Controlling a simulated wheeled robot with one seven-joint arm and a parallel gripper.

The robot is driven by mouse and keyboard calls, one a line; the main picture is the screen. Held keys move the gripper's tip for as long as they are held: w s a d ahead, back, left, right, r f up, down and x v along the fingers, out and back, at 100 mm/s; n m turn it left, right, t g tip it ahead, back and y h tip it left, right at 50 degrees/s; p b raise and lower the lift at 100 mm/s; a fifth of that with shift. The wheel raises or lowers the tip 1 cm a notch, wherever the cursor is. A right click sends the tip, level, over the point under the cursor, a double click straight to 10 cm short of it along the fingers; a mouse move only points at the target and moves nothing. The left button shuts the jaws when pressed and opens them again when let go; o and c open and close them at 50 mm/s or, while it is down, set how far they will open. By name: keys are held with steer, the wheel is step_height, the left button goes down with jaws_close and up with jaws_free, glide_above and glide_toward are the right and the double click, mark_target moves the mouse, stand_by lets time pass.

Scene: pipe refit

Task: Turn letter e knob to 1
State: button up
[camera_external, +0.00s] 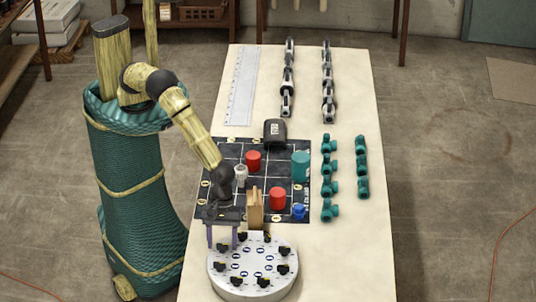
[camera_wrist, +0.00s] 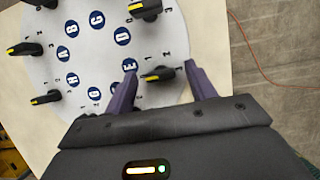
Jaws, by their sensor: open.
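The round white knob panel (camera_external: 250,287) stands at the near end of the table, with several black knobs around its rim and blue letter discs inside them. In the wrist view, the letter E disc (camera_wrist: 130,65) lies beside a black knob (camera_wrist: 160,74) with a yellow mark on its left end. My gripper (camera_wrist: 160,69) is open, its purple fingers on either side of this knob in the picture. I cannot tell whether they touch it. In the external view my gripper (camera_external: 222,246) points down over the panel's left back part.
A dark gridded mat (camera_external: 228,178) behind the panel holds red cylinders (camera_external: 277,199), a teal cylinder (camera_external: 300,166) and a wooden block (camera_external: 255,208) close to my gripper. Teal fittings (camera_external: 330,187) stand at right. The table's right front (camera_external: 345,260) is clear.

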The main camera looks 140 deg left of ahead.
steer(key=c, duration=1)
steer(key=shift+o, duration=0.2)
steer(key=shift+m, duration=0.4)
steer(key=m+g, duration=0.1)
steer(key=m, duration=0.1)
steer(key=m+g+h, duration=0.1)
steer(key=m, duration=0.2)
steer(key=shift+w+a+p, duration=0.1)
steer(key=shift+w+p, duration=0.1)
steer(key=shift+p, duration=0.15)
steer(key=m+g, duration=0.1)
steer(key=m, duration=0.2)
steer(key=m+g, duration=0.1)
steer(key=m, duration=0.2)
steer(key=shift+w+r+b, duration=0.1)
steer(key=shift+w+b, duration=0.05)
steer(key=shift+b, duration=0.15)
steer(key=o, duration=1)
steer(key=shift+c, duration=0.2)
